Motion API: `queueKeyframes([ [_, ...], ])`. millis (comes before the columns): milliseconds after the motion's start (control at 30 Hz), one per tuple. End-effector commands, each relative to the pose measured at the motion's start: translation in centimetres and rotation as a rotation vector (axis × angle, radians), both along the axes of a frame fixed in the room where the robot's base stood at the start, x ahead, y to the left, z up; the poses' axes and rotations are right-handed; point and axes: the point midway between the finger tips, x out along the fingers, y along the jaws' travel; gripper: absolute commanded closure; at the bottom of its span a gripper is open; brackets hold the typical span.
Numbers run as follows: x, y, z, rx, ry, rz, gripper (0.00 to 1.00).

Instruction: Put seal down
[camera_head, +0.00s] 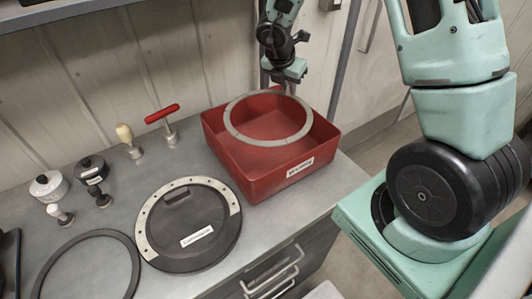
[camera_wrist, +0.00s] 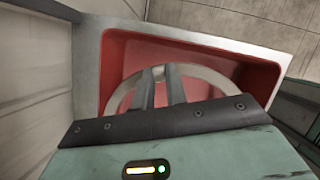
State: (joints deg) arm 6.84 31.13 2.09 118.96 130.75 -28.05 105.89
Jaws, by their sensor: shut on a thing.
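A pale grey ring, which looks like the seal (camera_head: 266,142), is in my gripper (camera_head: 280,88). My fingers hold it at its far edge in the head view. It hangs at the height of the red bin's opening or just above; the exact gap is hard to tell. The red bin (camera_head: 262,187) is open at the top, with a white label on its near wall. In the wrist view the seal (camera_wrist: 121,90) curves out on both sides of my gripper (camera_wrist: 162,76), with the bin's red interior (camera_wrist: 120,55) behind it.
A black round plate (camera_head: 183,252) with a pale half rim lies on the grey bench. A dark thin ring (camera_head: 137,262) lies beside it. A red T-handle tool (camera_head: 163,115), a cream-knobbed tool (camera_head: 125,133) and small knobbed parts (camera_head: 48,186) stand along the wall.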

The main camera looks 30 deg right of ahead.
Motion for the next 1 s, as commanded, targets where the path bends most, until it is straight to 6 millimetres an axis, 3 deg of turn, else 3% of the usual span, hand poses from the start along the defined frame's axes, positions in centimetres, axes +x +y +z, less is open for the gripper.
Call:
queueKeyframes([
  [67, 0.0, 0.0, -1.6, 0.000, 0.000, 0.000, 1.00],
  [333, 0.0, 0.0, -3.9, -0.001, 0.002, 0.000, 1.00],
  [600, -0.1, 0.0, -8.2, -0.002, 0.004, 0.003, 1.00],
  [1000, 0.0, 0.0, -12.8, -0.001, 0.003, 0.002, 1.00],
])
